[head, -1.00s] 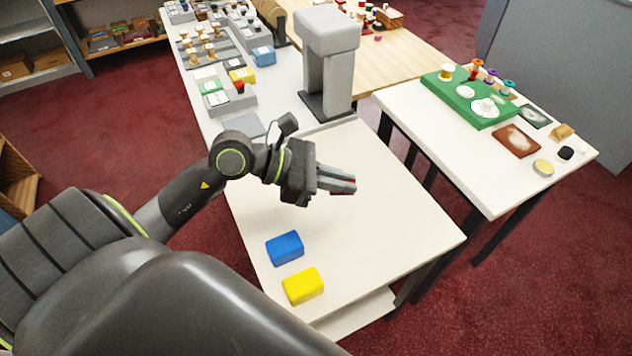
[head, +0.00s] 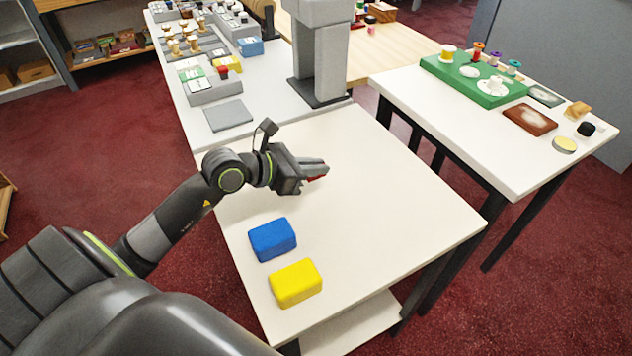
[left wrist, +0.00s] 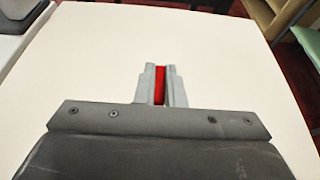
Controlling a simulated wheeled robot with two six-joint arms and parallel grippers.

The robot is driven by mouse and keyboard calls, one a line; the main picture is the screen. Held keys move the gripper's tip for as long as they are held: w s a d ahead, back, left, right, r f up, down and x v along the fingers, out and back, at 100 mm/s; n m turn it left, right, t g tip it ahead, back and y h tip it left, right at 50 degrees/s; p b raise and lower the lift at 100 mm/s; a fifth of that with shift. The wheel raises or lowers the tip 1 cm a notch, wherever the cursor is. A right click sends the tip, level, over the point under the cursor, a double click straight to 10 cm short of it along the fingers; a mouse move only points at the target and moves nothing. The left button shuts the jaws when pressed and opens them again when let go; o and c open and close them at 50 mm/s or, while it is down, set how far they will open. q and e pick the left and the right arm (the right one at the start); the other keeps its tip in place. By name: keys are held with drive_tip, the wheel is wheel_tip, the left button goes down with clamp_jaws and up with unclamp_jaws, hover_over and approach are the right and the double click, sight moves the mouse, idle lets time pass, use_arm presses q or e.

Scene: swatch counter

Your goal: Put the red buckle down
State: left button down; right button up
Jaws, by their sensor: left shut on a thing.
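My left gripper (head: 316,172) is over the white table (head: 400,215) in the head view. It is shut on the red buckle (head: 318,178), which shows as a thin red edge between the fingers. In the left wrist view the red buckle (left wrist: 160,86) is a narrow red strip between the two grey fingertips (left wrist: 161,84), with the white tabletop behind it. Most of the buckle is hidden by the fingers. I cannot tell whether it touches the tabletop. My right gripper is not in view.
A blue block (head: 272,239) and a yellow block (head: 296,283) lie on the near left of the table. A grey column stand (head: 318,60) is at the back. A side table (head: 440,110) with a green tray (head: 455,78) stands right. The white table's right half is clear.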

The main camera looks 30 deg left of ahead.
sight(315, 179)
use_arm(q)
drive_tip(key=shift+f+b, duration=0.3)
drive_tip(key=shift+f, duration=1.75)
drive_tip(key=shift+f, duration=0.1)
drive_tip(key=c, duration=1.5)
unclamp_jaws()
